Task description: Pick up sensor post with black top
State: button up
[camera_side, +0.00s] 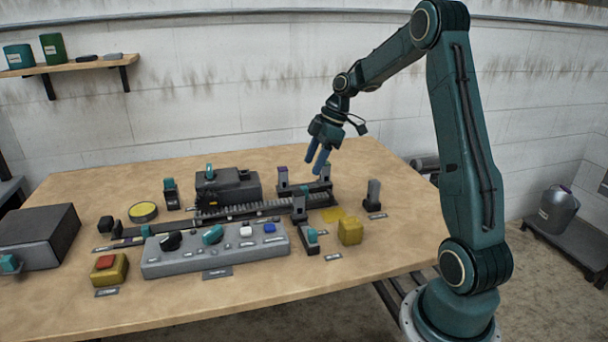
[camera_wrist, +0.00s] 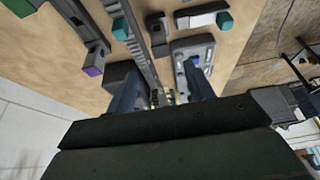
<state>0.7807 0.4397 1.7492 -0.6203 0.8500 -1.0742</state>
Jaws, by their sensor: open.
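A dark grey post with a blackish top (camera_side: 374,193) stands upright on the right part of the table, with a label in front of it; it looks like the sensor post with black top. In the wrist view my gripper (camera_wrist: 162,95) is open with nothing clearly held. I cannot tell which post there has a black top.
A purple-topped post (camera_side: 282,178) stands below and left of my gripper. The toothed rail (camera_side: 250,207) runs along the middle. A control panel (camera_side: 215,250) lies in front, a yellow block (camera_side: 350,231) to its right. The table's back right (camera_side: 365,155) is clear.

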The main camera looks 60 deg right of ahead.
aim_at(296, 201)
jog(key=shift+x, duration=4.15)
jog(key=shift+f, duration=0.1)
jog(key=shift+x, duration=2.55)
jog(key=shift+a, duration=0.1)
jog(key=shift+c, duration=0.2)
grip_shut()
